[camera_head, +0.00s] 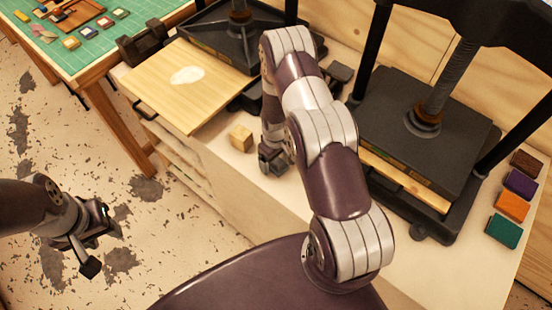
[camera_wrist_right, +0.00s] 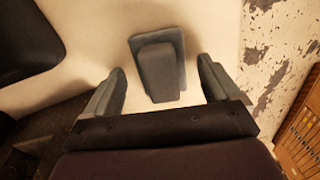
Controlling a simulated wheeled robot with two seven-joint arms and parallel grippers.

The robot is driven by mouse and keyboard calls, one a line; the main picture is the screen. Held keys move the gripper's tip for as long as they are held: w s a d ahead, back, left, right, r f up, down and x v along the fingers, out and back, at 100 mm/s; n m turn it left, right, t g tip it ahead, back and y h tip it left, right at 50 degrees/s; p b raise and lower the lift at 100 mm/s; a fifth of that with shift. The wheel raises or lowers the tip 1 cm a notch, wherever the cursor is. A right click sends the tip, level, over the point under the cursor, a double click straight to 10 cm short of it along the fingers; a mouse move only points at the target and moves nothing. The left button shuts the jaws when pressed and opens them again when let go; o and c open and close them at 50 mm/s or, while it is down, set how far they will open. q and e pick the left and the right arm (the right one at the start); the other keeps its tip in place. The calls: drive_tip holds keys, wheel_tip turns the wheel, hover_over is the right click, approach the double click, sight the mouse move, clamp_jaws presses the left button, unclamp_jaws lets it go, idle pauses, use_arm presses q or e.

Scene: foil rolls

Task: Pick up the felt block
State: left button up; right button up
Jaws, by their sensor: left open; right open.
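A grey block (camera_wrist_right: 158,72), which looks like the felt block, stands on the pale counter in the right wrist view. It has a wider part behind a narrower, rounded front part. My right gripper (camera_wrist_right: 162,80) is open above it, with one finger on each side and a visible gap to each. In the head view my right gripper (camera_head: 270,160) is low over the counter, and I cannot clearly separate the grey block from the fingers there. My left gripper (camera_head: 96,245) is open and empty over the floor at the left.
A small tan wooden block (camera_head: 241,138) is just left of my right gripper. A black press (camera_head: 425,130) stands to the right, another (camera_head: 235,35) behind a wooden board (camera_head: 180,95). Several coloured blocks (camera_head: 512,205) line the right edge. The counter's left edge drops to the floor.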

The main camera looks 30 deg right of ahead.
drive_tip(key=shift+d+f, duration=0.1)
drive_tip(key=shift+w+a, duration=0.1)
drive_tip(key=shift+a, duration=0.1)
drive_tip(key=c, duration=0.4)
drive_tip(key=shift+a, duration=0.15)
drive_tip(key=c, duration=0.7)
drive_tip(key=shift+c, duration=0.2)
drive_tip(key=shift+d, duration=0.2)
